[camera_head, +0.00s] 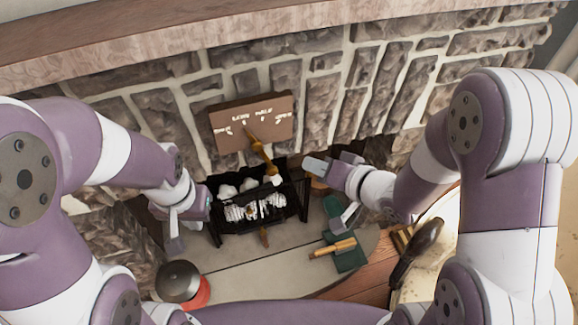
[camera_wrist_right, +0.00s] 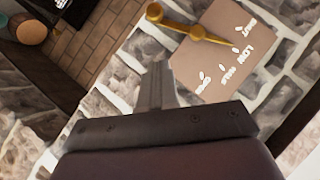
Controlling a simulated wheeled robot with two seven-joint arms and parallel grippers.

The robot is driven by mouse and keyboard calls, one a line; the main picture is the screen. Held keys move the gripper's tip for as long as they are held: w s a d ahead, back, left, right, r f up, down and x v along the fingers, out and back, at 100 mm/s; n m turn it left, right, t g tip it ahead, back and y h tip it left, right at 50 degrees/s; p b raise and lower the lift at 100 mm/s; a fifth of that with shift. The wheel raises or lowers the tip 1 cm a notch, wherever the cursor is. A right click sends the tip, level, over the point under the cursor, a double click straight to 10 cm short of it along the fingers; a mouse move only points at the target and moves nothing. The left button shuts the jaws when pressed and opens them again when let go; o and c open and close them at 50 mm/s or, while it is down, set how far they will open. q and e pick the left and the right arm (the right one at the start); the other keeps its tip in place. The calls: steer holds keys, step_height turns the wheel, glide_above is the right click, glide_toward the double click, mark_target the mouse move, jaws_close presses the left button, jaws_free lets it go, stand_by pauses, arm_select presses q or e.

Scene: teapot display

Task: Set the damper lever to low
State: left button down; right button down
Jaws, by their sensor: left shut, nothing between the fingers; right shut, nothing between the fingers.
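The brass damper lever (camera_head: 260,155) sits at a brown plaque (camera_head: 223,120) with several white labels, on the stone fireplace front. In the right wrist view, the lever (camera_wrist_right: 180,27) has a round knob at one end. Its pointed end lies near the labels that seem to read SHUT and LOW; I cannot tell exactly which it marks. My right gripper (camera_head: 316,167) is shut and empty, right of the lever and apart from it; its fingers (camera_wrist_right: 157,85) show below the plaque (camera_wrist_right: 215,22) in the wrist view. My left gripper (camera_head: 174,243) is shut and empty, left of the grate.
A black grate (camera_head: 262,224) with white logs stands below the lever, between my grippers. A dark-topped red object (camera_head: 178,281) is at the front left. A green object (camera_head: 345,257) with a yellow stick (camera_head: 333,248) lies front right. A wooden mantel (camera_head: 160,37) runs above.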

mark_target(275, 168)
steer(key=w+a+f+b, duration=0.2)
steer(key=w+a+f, duration=0.1)
steer(key=a+f, duration=0.2)
steer(key=shift+a, duration=0.5)
steer(key=shift+w, duration=0.1)
steer(key=shift+a+f+m, duration=0.3)
steer(key=shift+a+f, duration=0.1)
steer(key=shift+f, duration=0.15)
steer(key=shift+r, duration=0.15)
